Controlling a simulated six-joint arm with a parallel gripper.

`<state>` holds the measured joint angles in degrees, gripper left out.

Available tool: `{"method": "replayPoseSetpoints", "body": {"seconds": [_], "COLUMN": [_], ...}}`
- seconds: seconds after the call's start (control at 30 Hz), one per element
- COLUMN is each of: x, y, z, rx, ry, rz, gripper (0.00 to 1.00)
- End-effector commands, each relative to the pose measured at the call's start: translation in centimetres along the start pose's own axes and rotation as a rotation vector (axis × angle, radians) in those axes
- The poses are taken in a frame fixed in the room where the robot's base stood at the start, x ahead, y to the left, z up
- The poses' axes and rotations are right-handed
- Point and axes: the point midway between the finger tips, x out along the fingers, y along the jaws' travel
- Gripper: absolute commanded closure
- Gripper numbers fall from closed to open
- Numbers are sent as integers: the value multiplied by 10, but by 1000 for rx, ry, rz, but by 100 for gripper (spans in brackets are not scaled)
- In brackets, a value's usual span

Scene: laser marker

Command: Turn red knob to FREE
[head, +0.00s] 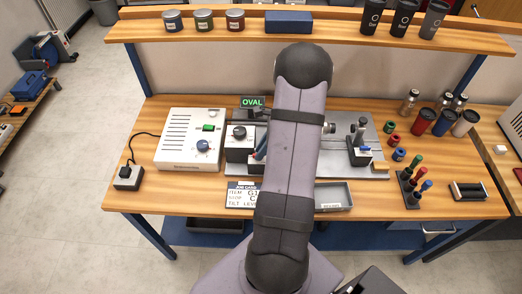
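No red knob can be made out clearly. My arm crosses the middle of the marking fixture and hides part of it. A dark grey block (240,151) with a black round knob (239,132) on top stands just left of my arm. A small bluish and reddish part (261,149) shows at that block's right side, partly covered by my arm; I cannot tell what it is. No FREE label is readable. My gripper is hidden behind my arm, so its fingers and their state do not show.
A white control box (182,162) with a blue knob and green switch stands at left. A green display (252,102) reads OVAL. A job card (241,196) and grey tray (333,196) lie in front. A clamp-like stand (360,145), bottles and colored-handled stamps (414,184) are at right.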

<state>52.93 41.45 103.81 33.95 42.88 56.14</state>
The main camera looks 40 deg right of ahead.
Motion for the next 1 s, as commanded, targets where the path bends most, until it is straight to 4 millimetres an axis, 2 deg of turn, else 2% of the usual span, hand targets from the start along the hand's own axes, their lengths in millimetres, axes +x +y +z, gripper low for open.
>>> {"method": "replayPoseSetpoints", "body": {"seconds": [0.5,0.67,1.0], "x": [-61,-68,-70], "y": [-1,0,0], "z": [-1,0,0], "rx": [1,2,1], "ry": [0,0,0], "rz": [-4,-3,-2], "gripper": [83,83,83]}}
